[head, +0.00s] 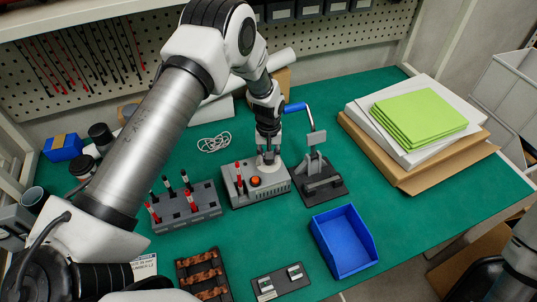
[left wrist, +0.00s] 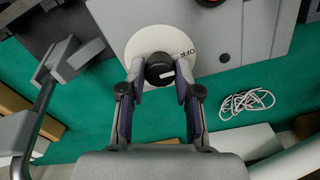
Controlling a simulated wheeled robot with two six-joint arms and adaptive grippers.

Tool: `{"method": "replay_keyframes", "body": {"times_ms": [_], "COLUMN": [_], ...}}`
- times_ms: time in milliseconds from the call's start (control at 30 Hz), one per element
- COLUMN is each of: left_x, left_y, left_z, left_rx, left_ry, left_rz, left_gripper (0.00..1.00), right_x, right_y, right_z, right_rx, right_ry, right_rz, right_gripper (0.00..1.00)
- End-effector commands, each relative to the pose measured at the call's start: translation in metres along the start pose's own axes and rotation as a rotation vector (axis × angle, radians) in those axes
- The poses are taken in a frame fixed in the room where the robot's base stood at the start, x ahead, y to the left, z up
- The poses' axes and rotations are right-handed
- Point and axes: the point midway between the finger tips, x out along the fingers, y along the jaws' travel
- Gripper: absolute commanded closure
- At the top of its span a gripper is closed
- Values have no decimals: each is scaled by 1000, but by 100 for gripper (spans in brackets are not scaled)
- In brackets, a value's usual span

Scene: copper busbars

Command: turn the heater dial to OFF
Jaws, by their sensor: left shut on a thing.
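The heater (head: 240,198) is a grey box on the green mat, with an orange button (head: 255,181) on top. My left gripper (head: 268,156) points down at the back right of its top. In the left wrist view, the dial (left wrist: 159,70) is a black knob with a white mark, on a round white plate (left wrist: 140,42) printed OFF to the right of the knob. My left gripper (left wrist: 160,80) is shut on the knob, one finger on each side. I cannot tell exactly where the mark points. In the head view the gripper hides the dial. My right gripper is out of view.
A press with a blue handle (head: 295,107) stands close to the heater's right. A grey rack (head: 187,208) of red and black probes is at its left. A blue bin (head: 343,241) lies in front right, and a white cable coil (head: 214,142) behind.

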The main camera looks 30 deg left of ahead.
Motion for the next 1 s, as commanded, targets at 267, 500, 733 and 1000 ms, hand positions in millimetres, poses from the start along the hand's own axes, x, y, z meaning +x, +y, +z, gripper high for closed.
{"method": "replay_keyframes", "body": {"times_ms": [267, 500, 733, 1000], "left_x": [2, -7, -57, -111], "left_y": [-1, 0, 0, 0], "left_z": [2, 0, -1, 0], "left_rx": [0, 1, 2, 1], "left_ry": [-5, 0, 1, -3], "left_rz": [-2, 0, 1, -1], "left_gripper": [42, 42, 42, 42], "right_x": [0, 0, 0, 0], "right_y": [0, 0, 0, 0], "right_z": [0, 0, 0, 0], "right_rx": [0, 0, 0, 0], "right_ry": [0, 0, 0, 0], "right_rz": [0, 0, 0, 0], "right_gripper": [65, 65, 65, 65]}}
